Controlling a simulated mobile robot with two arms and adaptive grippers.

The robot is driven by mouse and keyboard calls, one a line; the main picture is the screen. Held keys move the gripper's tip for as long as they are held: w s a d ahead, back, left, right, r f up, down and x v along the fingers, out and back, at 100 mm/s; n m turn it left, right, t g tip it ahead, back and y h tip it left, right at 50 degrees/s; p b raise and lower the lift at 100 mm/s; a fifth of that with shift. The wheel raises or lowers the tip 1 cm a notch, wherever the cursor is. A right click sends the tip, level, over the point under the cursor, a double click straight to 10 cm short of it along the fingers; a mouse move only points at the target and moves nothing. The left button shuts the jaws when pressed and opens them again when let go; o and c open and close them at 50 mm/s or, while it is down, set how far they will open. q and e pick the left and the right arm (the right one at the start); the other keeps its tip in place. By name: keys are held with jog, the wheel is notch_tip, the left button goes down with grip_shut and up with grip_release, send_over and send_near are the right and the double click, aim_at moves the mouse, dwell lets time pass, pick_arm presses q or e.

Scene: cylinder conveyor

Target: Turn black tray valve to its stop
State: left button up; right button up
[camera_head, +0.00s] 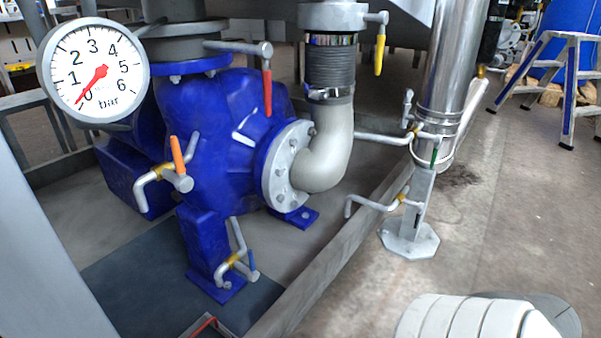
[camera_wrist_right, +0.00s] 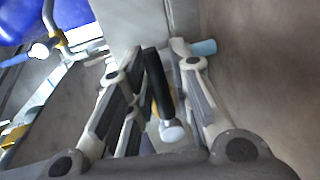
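The black valve handle (camera_wrist_right: 157,80) shows in the right wrist view, with a silver knob (camera_wrist_right: 172,132) at its near end and a yellow part partly hidden behind it. My right gripper (camera_wrist_right: 160,55) is open, with one finger on each side of the black handle. The handle lies close to the left finger; I cannot tell whether they touch. I cannot make out the black valve in the head view. My left gripper is not in view.
A blue pump (camera_head: 225,140) stands at left with a pressure gauge (camera_head: 93,70). Valves with orange (camera_head: 178,155), red (camera_head: 267,92) and yellow (camera_head: 379,55) handles surround it. A metal post (camera_head: 412,215) stands right of the curb.

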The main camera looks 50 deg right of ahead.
jog(key=shift+o, duration=1)
jog(key=shift+s, duration=0.15)
jog(key=v, duration=1.2)
